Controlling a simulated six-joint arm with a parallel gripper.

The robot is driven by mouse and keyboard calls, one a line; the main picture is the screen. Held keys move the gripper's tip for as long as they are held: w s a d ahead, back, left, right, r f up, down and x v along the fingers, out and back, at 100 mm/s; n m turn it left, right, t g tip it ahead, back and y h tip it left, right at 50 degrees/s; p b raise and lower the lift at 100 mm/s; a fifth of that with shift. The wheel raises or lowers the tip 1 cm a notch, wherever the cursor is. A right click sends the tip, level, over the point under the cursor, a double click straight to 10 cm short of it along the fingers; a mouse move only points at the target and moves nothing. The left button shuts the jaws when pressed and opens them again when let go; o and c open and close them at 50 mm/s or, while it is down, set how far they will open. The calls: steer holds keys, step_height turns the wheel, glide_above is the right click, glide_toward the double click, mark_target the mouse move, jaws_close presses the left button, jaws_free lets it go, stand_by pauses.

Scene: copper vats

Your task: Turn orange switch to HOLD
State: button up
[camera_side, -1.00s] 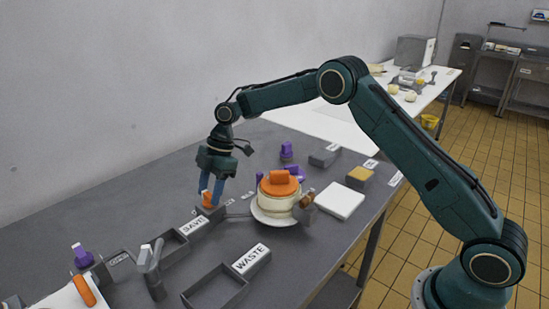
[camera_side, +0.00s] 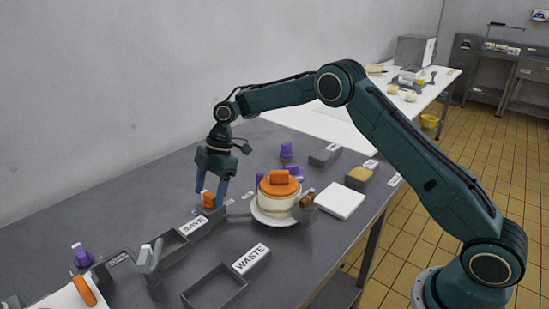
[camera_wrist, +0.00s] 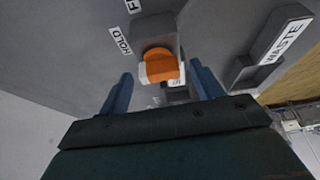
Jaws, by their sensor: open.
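The orange switch (camera_side: 209,199) sits on a small grey block behind the SAVE tray in the side view. In the wrist view the orange switch (camera_wrist: 160,66) has a pale near face. A HOLD label (camera_wrist: 121,40) lies to its upper left, with another label partly cut off above. My gripper (camera_side: 211,191) points down at the switch, its blue fingers spread on either side. In the wrist view my gripper (camera_wrist: 161,76) is open, with a gap between each finger and the switch. I cannot tell exactly which label the switch points to.
A pale round vessel with an orange top (camera_side: 279,187) stands just right of my gripper. The SAVE label (camera_side: 193,226) and WASTE tray (camera_side: 215,290) lie nearer the camera. A grey lever (camera_side: 150,258) stands at the front left. Purple pieces (camera_side: 287,151) stand behind.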

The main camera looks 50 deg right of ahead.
steer(key=v, duration=0.7)
steer(key=shift+r, duration=0.2)
steer(key=shift+d, duration=0.15)
stand_by(0.4)
steer(key=s+d+r+m+t+h, duration=0.1)
steer(key=s+r+m+t, duration=0.2)
steer(key=s+r+m, duration=1)
steer(key=s+d+m+t+h, duration=0.1)
steer(key=s+d+m, duration=0.1)
steer(key=s, duration=1.2)
steer(key=s+d+f+m+t+h, duration=0.1)
steer(key=s+d, duration=0.4)
steer(key=s, duration=0.8)
steer(key=shift+s+m+t+h, duration=0.35)
steer(key=shift+m+h, duration=0.35)
steer(key=shift+m, duration=0.4)
